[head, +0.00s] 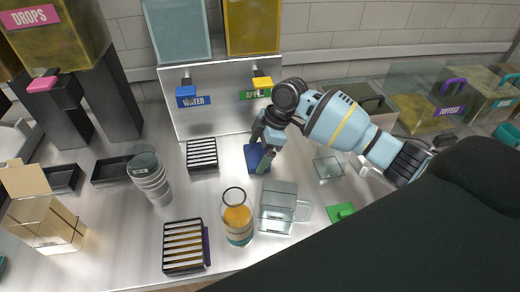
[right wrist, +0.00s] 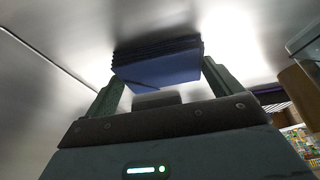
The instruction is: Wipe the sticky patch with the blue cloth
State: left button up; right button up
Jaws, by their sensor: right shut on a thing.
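The blue cloth (head: 252,158) is folded in a dark blue pad on the metal counter, in front of the dispenser panel. My right gripper (head: 265,150) comes from the right and is shut on it. In the right wrist view the layered blue cloth (right wrist: 158,65) sits between the two green-grey fingers of the right gripper (right wrist: 162,85). I cannot make out the sticky patch in either view; the cloth and gripper hide part of the counter. My left gripper is not in view.
A slatted drip tray (head: 202,155) lies left of the cloth. A clear glass mug (head: 278,208) and an orange-filled bottle (head: 237,218) stand in front. Stacked cups (head: 150,178) stand at left. A glass dish (head: 328,168) and a green item (head: 342,211) lie to the right.

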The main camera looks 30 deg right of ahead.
jog(key=shift+s+f, duration=0.1)
jog(key=shift+f, duration=0.1)
jog(key=shift+c, duration=0.6)
jog(key=shift+d, duration=0.2)
jog(key=shift+s+d+r, duration=0.1)
jog(key=shift+s+d, duration=0.1)
jog(key=shift+d, duration=0.5)
jog(key=shift+s+d, duration=0.2)
jog(key=shift+d, duration=0.45)
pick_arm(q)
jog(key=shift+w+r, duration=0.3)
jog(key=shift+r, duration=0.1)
pick_arm(e)
jog(key=shift+d, duration=0.1)
pick_arm(q)
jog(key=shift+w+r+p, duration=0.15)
jog(key=shift+p, duration=0.15)
pick_arm(e)
jog(key=shift+d+r, duration=0.15)
jog(key=shift+d, duration=0.15)
jog(key=shift+r, duration=0.1)
